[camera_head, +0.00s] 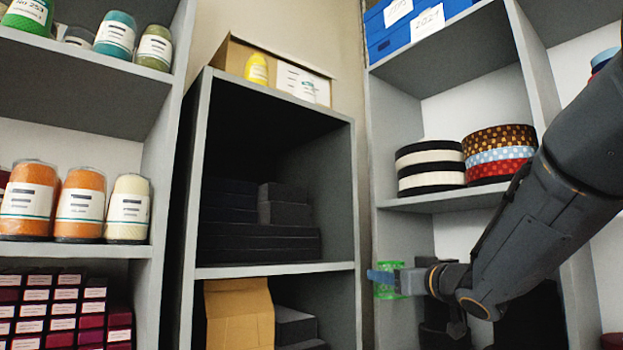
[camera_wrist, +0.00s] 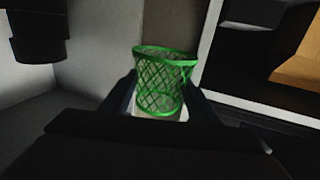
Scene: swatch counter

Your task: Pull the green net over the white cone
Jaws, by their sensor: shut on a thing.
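The green net (camera_wrist: 163,75) is an open-topped mesh sleeve, upright between the fingers of my gripper (camera_wrist: 160,108) in the wrist view. My gripper is shut on its lower part. In the head view, the net (camera_head: 388,292) shows small and green at my gripper (camera_head: 388,277), right of the middle cabinet. Something pale shows low behind the mesh; I cannot tell what it is. A cream-white cone (camera_head: 128,208) with a label stands upright on the left shelf, beside orange cones, far from my gripper. I cannot tell whether it is the task's cone.
The left shelf (camera_head: 72,249) holds several cones, with small dark boxes below. The middle cabinet (camera_head: 275,268) holds dark stacks and a tan folder (camera_head: 238,315). Ribbon rolls (camera_head: 430,167) fill the right shelf.

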